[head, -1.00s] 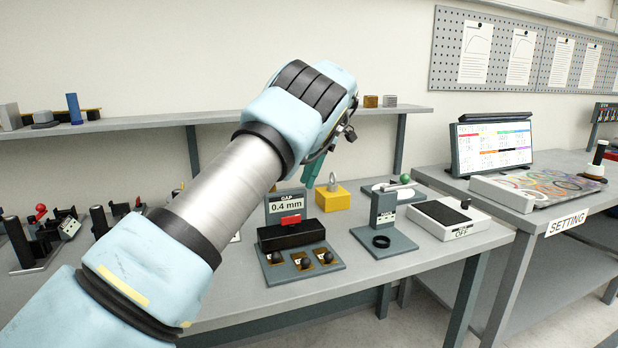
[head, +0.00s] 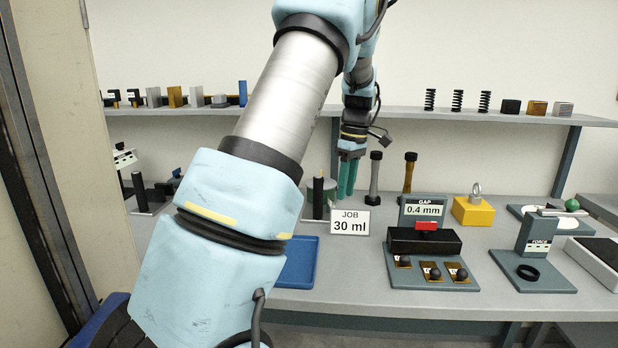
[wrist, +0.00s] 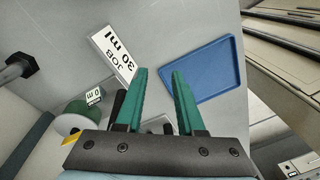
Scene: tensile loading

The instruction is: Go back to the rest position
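My gripper (head: 347,176) hangs with its green fingers pointing down above the bench, behind the JOB 30 ml sign in the head view. In the wrist view the two green fingers (wrist: 160,88) stand apart with nothing between them. The JOB 30 ml sign (head: 349,221) stands on the bench; it also shows in the wrist view (wrist: 113,59). My arm crosses the left half of the head view and hides part of the bench.
A blue tray (head: 299,262) lies on the bench front. The GAP 0.4 mm fixture (head: 424,240), yellow weight (head: 473,211) and FORCE stand (head: 533,241) stand to the right. Dark posts (head: 375,178) are close beside the fingers. A shelf (head: 420,113) runs behind, holding springs and blocks.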

